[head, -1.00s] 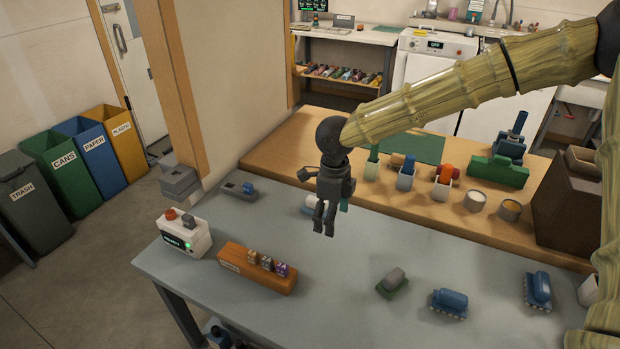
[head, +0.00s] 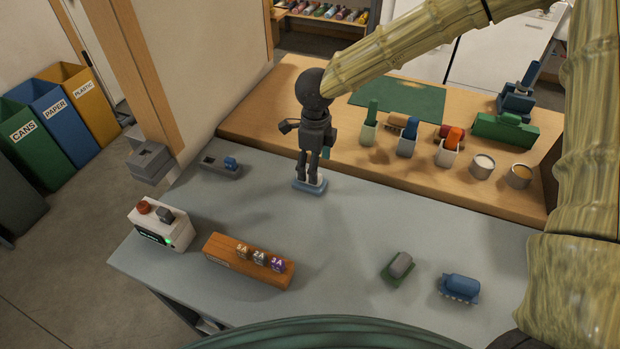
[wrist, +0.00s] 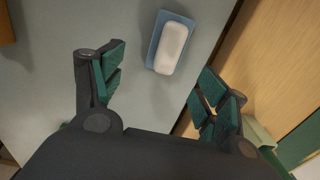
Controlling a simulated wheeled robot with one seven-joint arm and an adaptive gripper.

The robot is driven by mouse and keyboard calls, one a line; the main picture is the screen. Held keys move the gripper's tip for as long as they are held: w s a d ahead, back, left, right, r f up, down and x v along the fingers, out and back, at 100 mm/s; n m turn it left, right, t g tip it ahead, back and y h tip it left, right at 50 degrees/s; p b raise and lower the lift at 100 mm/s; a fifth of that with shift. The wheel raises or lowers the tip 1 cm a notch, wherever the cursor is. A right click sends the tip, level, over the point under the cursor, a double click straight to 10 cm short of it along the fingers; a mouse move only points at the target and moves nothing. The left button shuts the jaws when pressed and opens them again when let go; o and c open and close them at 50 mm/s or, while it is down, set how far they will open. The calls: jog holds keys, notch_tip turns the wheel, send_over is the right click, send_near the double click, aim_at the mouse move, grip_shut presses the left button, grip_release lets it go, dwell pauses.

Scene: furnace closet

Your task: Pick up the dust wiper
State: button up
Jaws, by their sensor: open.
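A wiper-like block with a white rounded top and a flat blue base (head: 310,191) lies on the grey table, partly hidden behind my gripper in the head view. It shows whole in the wrist view (wrist: 172,46), beyond and between the spread fingers. My gripper (head: 307,177) points down over it, open and empty. In the wrist view my gripper (wrist: 158,80) has its green-padded fingers well apart, with the block nearer the right finger's side. Similar pieces lie at the front right: a grey-topped green one (head: 400,265) and a blue one with bristles (head: 460,288).
A wooden block with several small labelled pieces (head: 248,262) and a white box with a red button (head: 160,225) stand at the left. A wooden bench (head: 270,110) behind carries holders, cans and a green toolbox (head: 504,130). The table's middle is clear.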

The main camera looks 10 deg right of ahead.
jog(key=f, duration=0.2)
jog(key=w+f+p, duration=0.1)
jog(key=f, duration=0.1)
jog(key=w+a+f, duration=0.1)
jog(key=f, duration=0.1)
jog(key=shift+w, duration=0.2)
jog(key=shift+s+d+f+p, duration=0.1)
jog(key=shift+s+f+p, duration=0.15)
jog(key=shift+s, duration=0.25)
jog(key=shift+w+f, duration=0.25)
jog(key=shift+w, duration=0.05)
jog(key=shift+w+f, duration=0.1)
jog(key=shift+c, duration=0.5)
jog(key=shift+s+r, duration=0.2)
jog(key=c, duration=1)
